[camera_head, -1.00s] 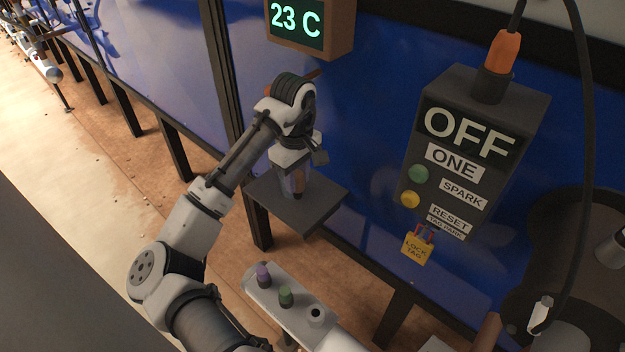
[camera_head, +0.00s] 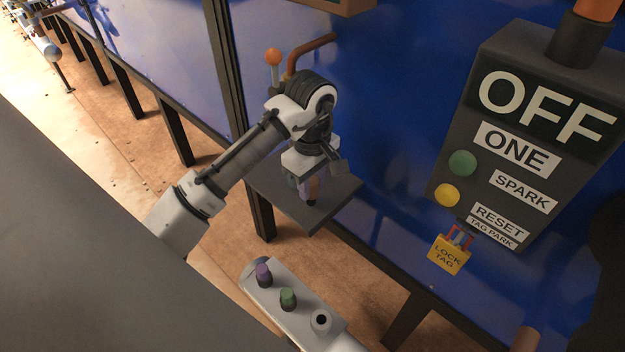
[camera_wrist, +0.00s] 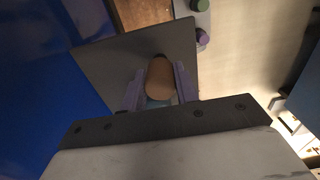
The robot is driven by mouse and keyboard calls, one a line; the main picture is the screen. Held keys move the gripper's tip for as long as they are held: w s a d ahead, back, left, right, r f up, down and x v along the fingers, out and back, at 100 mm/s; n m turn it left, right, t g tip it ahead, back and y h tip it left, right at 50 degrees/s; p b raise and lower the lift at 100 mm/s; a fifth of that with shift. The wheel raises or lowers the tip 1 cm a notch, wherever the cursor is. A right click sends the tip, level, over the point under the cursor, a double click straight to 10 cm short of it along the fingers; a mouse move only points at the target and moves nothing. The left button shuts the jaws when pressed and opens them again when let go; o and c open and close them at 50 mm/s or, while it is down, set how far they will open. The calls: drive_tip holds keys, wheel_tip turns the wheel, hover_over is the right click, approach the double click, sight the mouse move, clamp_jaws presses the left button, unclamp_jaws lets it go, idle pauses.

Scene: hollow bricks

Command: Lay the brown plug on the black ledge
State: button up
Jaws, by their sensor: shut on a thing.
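The brown plug (camera_wrist: 159,79) is between the two purple-grey fingers of my gripper (camera_wrist: 158,88) in the wrist view, and the gripper is shut on it. In the head view my gripper (camera_head: 307,187) points down over the black ledge (camera_head: 334,207), with the plug (camera_head: 313,187) partly hidden by the fingers. The plug's dark lower end is at or just above the ledge's top; I cannot tell whether it touches. The ledge also shows below the gripper in the wrist view (camera_wrist: 104,62).
A grey rack (camera_head: 300,311) holds a purple plug (camera_head: 264,275) and a green plug (camera_head: 288,299), with an empty socket (camera_head: 321,322) beside them. A control box (camera_head: 535,140) reading OFF hangs at right, with a yellow lock tag (camera_head: 449,254) below. An orange-knobbed lever (camera_head: 273,58) stands behind the arm.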

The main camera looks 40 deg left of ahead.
sight(311, 181)
drive_tip(key=shift+s+r, duration=0.1)
drive_tip(key=shift+f, duration=0.2)
drive_tip(key=o, duration=1)
drive_tip(key=shift+c, duration=0.2)
drive_tip(key=shift+r, duration=0.15)
wheel_tip(311, 181, up, 12)
drive_tip(key=shift+b, duration=0.45)
